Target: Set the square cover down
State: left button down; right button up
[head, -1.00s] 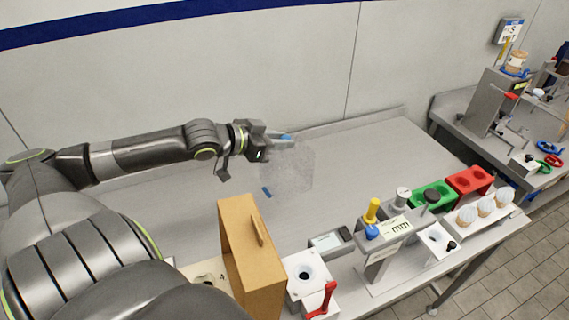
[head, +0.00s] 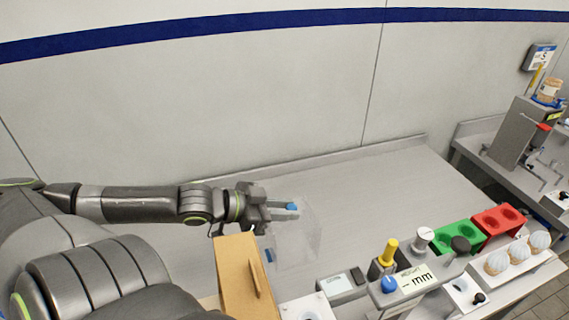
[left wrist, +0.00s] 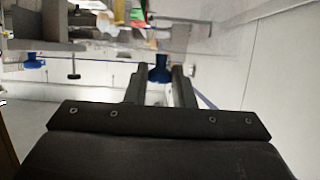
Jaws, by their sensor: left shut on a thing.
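The square cover (head: 298,240) is a clear, see-through box with a blue knob (head: 291,206) on top. My left gripper (head: 284,208) is shut on the blue knob, over the back part of the bench. The knob also shows between the two fingers in the left wrist view (left wrist: 159,74). The cover hangs below the gripper and looks roughly upright. Its lower edge is faint, so I cannot tell whether it touches the bench. A small blue mark (head: 269,256) lies on the bench by its left side. My right gripper is not in view.
A tan board box (head: 240,280) stands left of the cover. The bench (head: 385,180) behind is clear.

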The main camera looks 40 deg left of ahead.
pick_arm(q)
notch_tip(320, 180, down, 10)
jog(key=b, duration=0.7)
jog(key=shift+f+b, duration=0.25)
jog(key=shift+b, duration=0.1)
jog(key=c, duration=1.7)
grip_release()
jog(key=o, duration=0.5)
jog(key=shift+c, duration=0.2)
jog(key=shift+r, duration=0.1)
